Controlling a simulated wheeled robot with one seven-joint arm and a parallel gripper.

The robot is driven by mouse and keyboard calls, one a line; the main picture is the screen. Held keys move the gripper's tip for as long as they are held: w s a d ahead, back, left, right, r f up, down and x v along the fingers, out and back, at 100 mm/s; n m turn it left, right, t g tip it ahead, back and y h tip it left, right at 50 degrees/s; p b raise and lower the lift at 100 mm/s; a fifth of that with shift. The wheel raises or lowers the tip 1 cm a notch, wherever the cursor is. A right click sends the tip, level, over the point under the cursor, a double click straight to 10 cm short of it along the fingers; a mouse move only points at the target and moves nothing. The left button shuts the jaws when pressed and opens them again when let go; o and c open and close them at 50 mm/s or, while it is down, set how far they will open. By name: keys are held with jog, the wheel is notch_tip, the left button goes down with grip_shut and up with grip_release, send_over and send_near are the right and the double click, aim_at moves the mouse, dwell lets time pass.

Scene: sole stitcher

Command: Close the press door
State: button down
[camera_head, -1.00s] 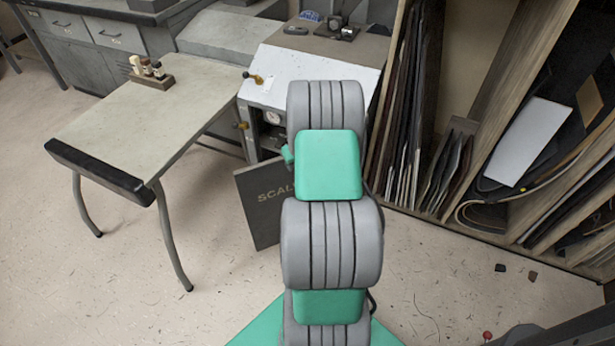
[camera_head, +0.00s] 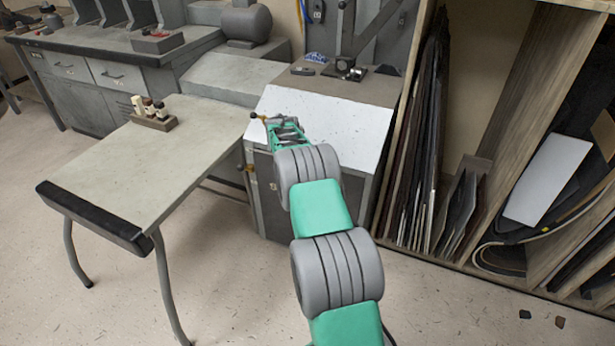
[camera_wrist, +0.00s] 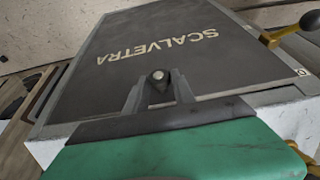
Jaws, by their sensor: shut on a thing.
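The press door (camera_wrist: 160,42) is a dark grey panel lettered SCALVETRA, filling the upper middle of the wrist view. A small dark knob (camera_wrist: 158,80) stands out from it. My gripper (camera_wrist: 159,88) is shut on this knob, one finger on each side. In the head view the press (camera_head: 320,125) has a white sloping top, and a dark panel, seemingly the door (camera_head: 270,205), lies at or close to its front. My arm covers part of it there, so I cannot tell whether the door is fully flush. My fingertips are hidden in the head view.
A grey table (camera_head: 150,160) with a small rack of bottles (camera_head: 153,115) stands left of the press. A wooden shelf (camera_head: 480,200) of upright sheets stands close on the right.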

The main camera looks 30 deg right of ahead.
jog(key=shift+w+d, duration=0.3)
jog(key=shift+w, duration=0.05)
jog(key=shift+w+d+m, duration=0.15)
jog(key=shift+m, duration=0.15)
jog(key=shift+d+r, duration=0.1)
jog(key=shift+r, duration=0.05)
jog(key=c, duration=1.1)
grip_release()
jog(key=shift+o, duration=0.2)
jog(key=p+v, duration=0.1)
jog(key=v, duration=0.6)
jog(key=shift+r, duration=0.25)
jog(key=shift+w, duration=0.1)
